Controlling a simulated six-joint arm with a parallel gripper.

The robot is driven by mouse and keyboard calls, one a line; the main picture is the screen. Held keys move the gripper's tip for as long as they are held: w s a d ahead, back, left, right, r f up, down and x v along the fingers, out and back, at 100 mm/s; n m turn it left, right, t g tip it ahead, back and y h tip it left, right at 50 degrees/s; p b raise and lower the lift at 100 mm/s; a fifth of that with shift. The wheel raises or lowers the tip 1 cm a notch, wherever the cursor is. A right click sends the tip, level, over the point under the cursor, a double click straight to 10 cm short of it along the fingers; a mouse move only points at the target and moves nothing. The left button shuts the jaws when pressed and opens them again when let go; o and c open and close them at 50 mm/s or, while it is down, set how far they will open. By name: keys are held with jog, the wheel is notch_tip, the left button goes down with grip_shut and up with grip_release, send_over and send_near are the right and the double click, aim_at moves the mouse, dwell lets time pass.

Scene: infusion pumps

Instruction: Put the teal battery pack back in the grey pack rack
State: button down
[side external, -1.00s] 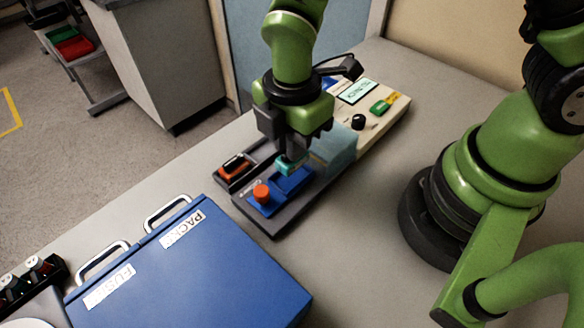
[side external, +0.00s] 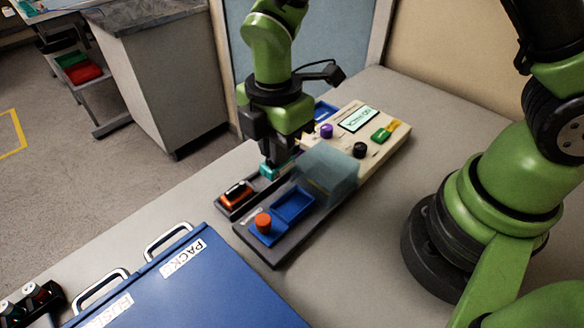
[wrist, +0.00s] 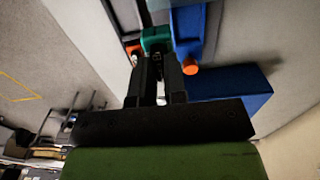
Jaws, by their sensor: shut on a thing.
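The teal battery pack (side external: 269,172) is held between the fingertips of my gripper (side external: 275,162). It also shows at the fingertips in the wrist view (wrist: 156,38). In the side view the pack is over the far part of the grey pack rack (side external: 262,184), beyond an orange-and-black pack (side external: 236,194) seated at the rack's near end. I cannot tell whether the teal pack touches the rack, as my fingers hide part of it. The blue bay (side external: 293,204) on the pump beside the rack is empty.
A translucent raised cover (side external: 328,172) stands just right of my gripper. An orange knob (side external: 263,222) rises at the pump's near end. A cream panel (side external: 372,125) with knobs and a display lies behind. A blue case (side external: 190,285) with handles stands in front.

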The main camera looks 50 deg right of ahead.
jog(key=shift+w+d+f, duration=0.2)
jog(key=shift+w+f, duration=0.65)
jog(key=shift+f, duration=0.05)
jog(key=shift+w+d+f, duration=0.25)
jog(key=shift+w+f, duration=0.55)
jog(key=shift+f, duration=0.15)
jog(key=shift+w+d+f, duration=0.2)
jog(key=shift+w+f, duration=0.65)
jog(key=shift+f, duration=0.05)
jog(key=shift+f, duration=0.85)
jog(key=c, duration=1.5)
grip_release()
jog(key=shift+r, duration=1.05)
jog(key=o, duration=0.6)
